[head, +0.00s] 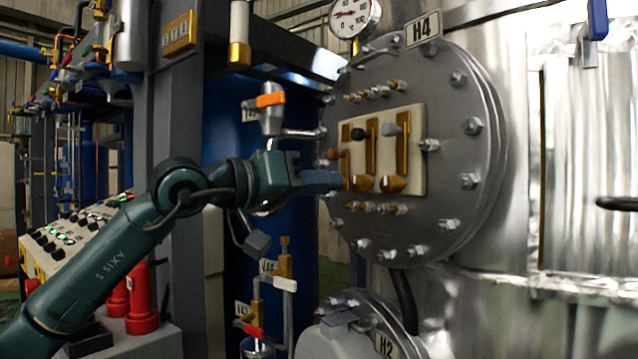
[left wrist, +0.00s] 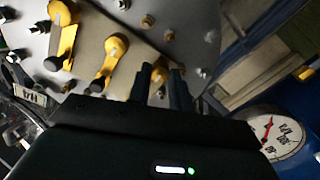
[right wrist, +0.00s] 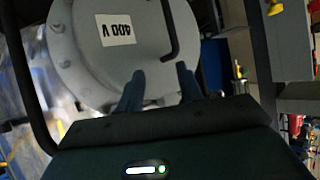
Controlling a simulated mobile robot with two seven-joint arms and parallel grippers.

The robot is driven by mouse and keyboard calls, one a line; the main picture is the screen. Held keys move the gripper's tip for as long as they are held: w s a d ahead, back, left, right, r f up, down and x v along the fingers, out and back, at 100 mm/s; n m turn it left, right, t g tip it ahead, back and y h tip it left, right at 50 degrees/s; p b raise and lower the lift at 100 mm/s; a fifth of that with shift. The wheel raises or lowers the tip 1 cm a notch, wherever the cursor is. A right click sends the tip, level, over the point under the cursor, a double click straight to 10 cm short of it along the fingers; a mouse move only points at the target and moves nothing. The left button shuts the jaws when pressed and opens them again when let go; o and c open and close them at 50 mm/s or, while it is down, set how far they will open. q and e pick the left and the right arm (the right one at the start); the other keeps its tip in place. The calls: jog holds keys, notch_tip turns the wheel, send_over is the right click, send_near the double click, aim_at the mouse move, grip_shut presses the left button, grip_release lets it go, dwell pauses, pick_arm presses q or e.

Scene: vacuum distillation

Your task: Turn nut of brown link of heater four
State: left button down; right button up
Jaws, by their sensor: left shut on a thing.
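The round grey flange of heater four (head: 455,95), labelled H4, carries a cream plate (head: 417,150) with brass links. The brown link (head: 333,154), the leftmost, has a brown knob; the black link (head: 358,133) and the grey link (head: 391,129) are to its right. My left gripper (head: 338,182) is at the lower end of the brown link and covers its nut in the head view. In the left wrist view a brass piece (left wrist: 158,73), seemingly that nut, sits between the closed-in fingers (left wrist: 163,80). My right gripper (right wrist: 159,75) is open and empty, in the right wrist view only.
A dial gauge (head: 354,17) is above the flange. A valve with an orange handle (head: 270,99) stands left of it, near my left arm. The H2 flange (head: 345,310) is below. A cover labelled 400 V (right wrist: 116,29) faces my right gripper.

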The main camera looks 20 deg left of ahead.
pick_arm(q)
jog(key=shift+m, duration=0.3)
jog(key=c, duration=1.3)
grip_release()
pick_arm(e)
jog(key=shift+d, duration=0.1)
pick_arm(q)
jog(key=shift+o, duration=0.2)
jog(key=b+v, duration=0.3)
jog(key=v, duration=1)
pick_arm(e)
jog(key=shift+w+a+f+m, duration=0.1)
jog(key=shift+f+m, duration=0.1)
jog(key=shift+f, duration=0.25)
jog(key=shift+w+a+f+m, duration=0.1)
jog(key=shift+f+m, duration=0.1)
jog(key=shift+f, duration=0.25)
jog(key=shift+s+f, duration=0.1)
